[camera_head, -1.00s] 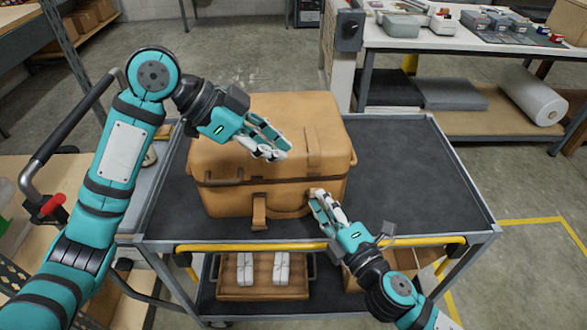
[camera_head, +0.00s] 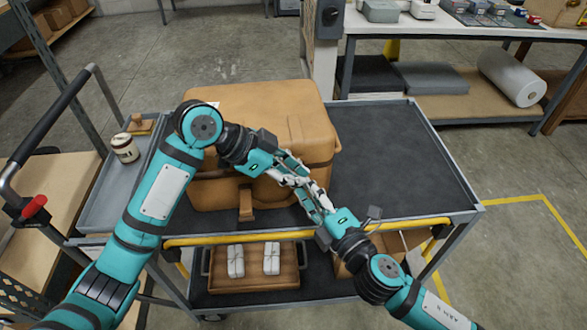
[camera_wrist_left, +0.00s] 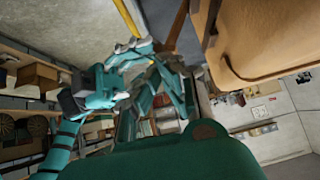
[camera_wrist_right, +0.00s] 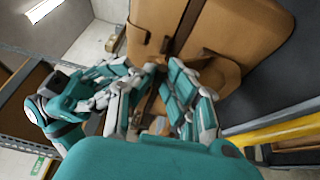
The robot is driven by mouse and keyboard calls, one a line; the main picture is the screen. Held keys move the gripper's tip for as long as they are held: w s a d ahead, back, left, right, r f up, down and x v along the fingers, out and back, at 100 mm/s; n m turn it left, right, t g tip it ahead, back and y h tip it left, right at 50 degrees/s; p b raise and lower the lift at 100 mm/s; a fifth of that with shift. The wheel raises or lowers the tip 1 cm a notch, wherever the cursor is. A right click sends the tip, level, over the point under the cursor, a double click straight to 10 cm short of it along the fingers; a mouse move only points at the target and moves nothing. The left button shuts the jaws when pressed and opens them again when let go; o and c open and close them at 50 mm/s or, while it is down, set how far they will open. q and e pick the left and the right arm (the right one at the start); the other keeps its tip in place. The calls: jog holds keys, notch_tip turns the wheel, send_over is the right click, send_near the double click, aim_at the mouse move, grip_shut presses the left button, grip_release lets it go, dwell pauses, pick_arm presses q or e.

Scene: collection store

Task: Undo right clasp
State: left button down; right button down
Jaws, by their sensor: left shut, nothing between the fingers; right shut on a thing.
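A tan leather case (camera_head: 265,105) with a darker band around it stands on the cart's dark top. One clasp strap (camera_head: 246,205) hangs at the middle of its front. The right clasp is hidden behind my grippers in the head view. In the right wrist view the case (camera_wrist_right: 235,30) fills the top, and my right gripper (camera_wrist_right: 160,125) is shut on a brown strap, the right clasp (camera_wrist_right: 157,108), at its front. My left gripper (camera_head: 297,178) is shut and empty at the case's front right, close against the right gripper (camera_head: 318,198).
The cart (camera_head: 400,160) has a yellow front bar (camera_head: 300,234) just below my right gripper. A lower tray (camera_head: 255,285) holds white bundles. A jar (camera_head: 124,148) stands left of the case. The cart's right side is clear.

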pick_arm(q)
jog(key=shift+s+f, duration=0.45)
jog(key=shift+f, duration=0.2)
pick_arm(e)
jog(key=shift+s+r, duration=0.1)
jog(key=c, duration=1.7)
grip_release()
jog(key=shift+r, duration=0.1)
pick_arm(q)
jog(key=shift+a+f, duration=0.1)
jog(key=shift+f, duration=0.05)
pick_arm(e)
jog(key=shift+o, duration=0.2)
jog(key=shift+r, duration=0.1)
